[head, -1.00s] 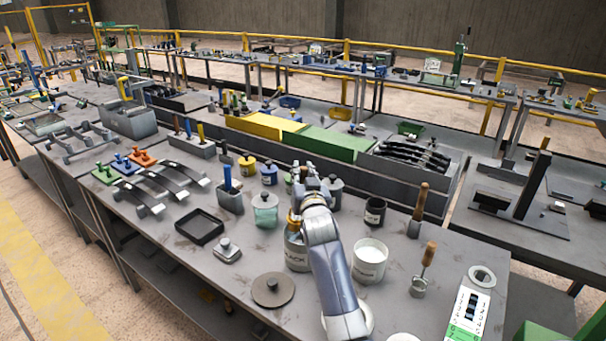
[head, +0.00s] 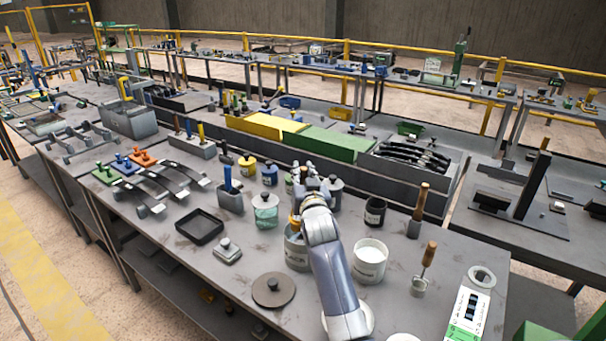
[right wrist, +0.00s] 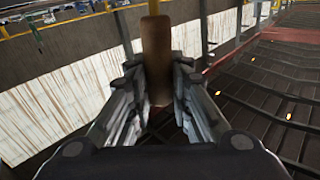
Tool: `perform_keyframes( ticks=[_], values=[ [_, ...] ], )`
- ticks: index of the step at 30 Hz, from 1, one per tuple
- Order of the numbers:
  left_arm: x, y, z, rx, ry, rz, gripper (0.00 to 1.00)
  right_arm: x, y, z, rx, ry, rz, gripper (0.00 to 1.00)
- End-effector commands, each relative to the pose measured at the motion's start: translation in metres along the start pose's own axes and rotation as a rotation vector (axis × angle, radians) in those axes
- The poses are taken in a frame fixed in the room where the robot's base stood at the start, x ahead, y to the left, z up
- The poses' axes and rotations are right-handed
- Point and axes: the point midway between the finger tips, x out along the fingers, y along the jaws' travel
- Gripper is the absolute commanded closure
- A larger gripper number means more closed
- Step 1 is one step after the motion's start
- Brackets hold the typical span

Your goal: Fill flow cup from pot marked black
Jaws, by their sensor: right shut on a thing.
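My right gripper (head: 312,184) is over the workbench, partly covered by its own wrist. In the right wrist view it is shut on a brown wooden handle (right wrist: 156,60) between its fingers (right wrist: 157,85). The lower end of the held tool is hidden, so I cannot tell whether it is a flow cup. A grey pot (head: 296,257) with a partly hidden label, which seems to end in "ACK", stands below and left of my wrist. A small metal cup with a wooden handle (head: 428,257) stands at the right. My left gripper is out of view.
A white-filled pot (head: 369,268) stands right of my forearm, and a small dark pot (head: 375,213) behind it. A round dark lid (head: 273,290), a black tray (head: 200,227) and a glass jar (head: 265,214) are to the left. A wooden-handled brush (head: 420,207) stands at the right.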

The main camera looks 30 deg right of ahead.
Motion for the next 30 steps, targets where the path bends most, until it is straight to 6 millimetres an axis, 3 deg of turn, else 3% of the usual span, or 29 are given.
perform_keyframes(
  ticks=[6,30],
  values=[
    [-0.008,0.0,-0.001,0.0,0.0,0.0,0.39,0.0,0.0,-0.003,-0.099,0.002,0.0,1.0],
    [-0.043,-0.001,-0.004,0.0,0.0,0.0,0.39,0.0,-0.004,-0.042,-0.099,0.002,0.0,1.0]
  ],
)
